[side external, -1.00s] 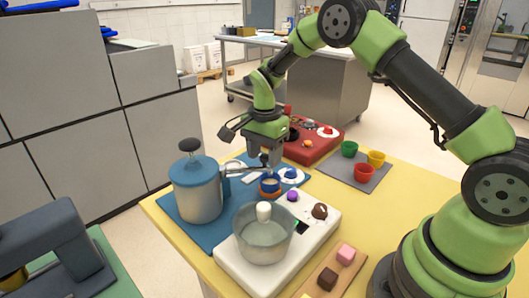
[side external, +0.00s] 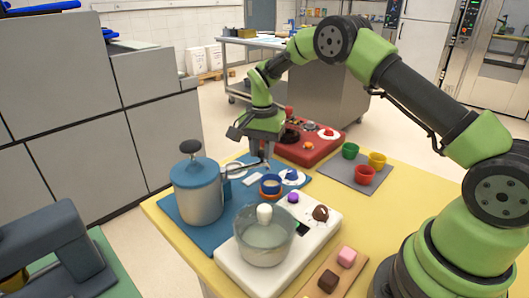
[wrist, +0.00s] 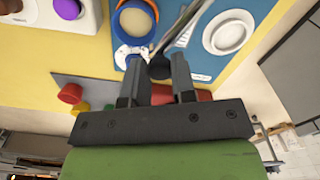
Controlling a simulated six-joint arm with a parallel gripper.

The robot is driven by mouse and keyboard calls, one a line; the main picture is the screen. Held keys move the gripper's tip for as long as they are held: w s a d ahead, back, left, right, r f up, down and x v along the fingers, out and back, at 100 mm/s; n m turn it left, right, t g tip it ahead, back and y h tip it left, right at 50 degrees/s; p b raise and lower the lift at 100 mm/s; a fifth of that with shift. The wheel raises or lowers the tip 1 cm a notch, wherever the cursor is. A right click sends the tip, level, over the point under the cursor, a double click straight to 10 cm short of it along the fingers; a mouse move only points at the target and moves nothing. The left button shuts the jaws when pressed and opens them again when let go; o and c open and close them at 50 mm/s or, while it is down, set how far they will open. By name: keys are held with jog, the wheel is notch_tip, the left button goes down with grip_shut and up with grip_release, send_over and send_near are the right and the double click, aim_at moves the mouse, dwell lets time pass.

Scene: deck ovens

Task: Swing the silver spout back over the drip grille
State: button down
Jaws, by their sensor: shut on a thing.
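The silver spout (side external: 245,167) reaches out from the side of the blue-lidded pot (side external: 200,200) toward the back right. In the wrist view the spout (wrist: 188,22) is a slanting metal bar ending in a dark knob (wrist: 160,68). My gripper (side external: 262,152) is shut on the spout's end; in the wrist view the fingers (wrist: 158,75) stand on both sides of the knob. A blue cup with an orange band (side external: 270,185) stands on the blue mat, in front of the spout's tip. I cannot clearly make out the drip grille.
A white hotplate with a glass pot (side external: 264,240) stands in front. A red unit (side external: 312,148) is behind my gripper. White saucers (wrist: 230,32) lie on the blue mat (side external: 178,209). Green, yellow and red cups (side external: 365,173) stand on a grey mat at right.

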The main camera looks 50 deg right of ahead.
jog(key=shift+w+d+n, duration=0.25)
jog(key=shift+w+n, duration=0.7)
jog(key=shift+n, duration=0.15)
jog(key=shift+w+d+n, duration=0.2)
jog(key=shift+w+n, duration=0.75)
jog(key=shift+n, duration=0.15)
jog(key=c, duration=0.9)
grip_release()
jog(key=shift+c, duration=0.2)
jog(key=shift+s, duration=0.1)
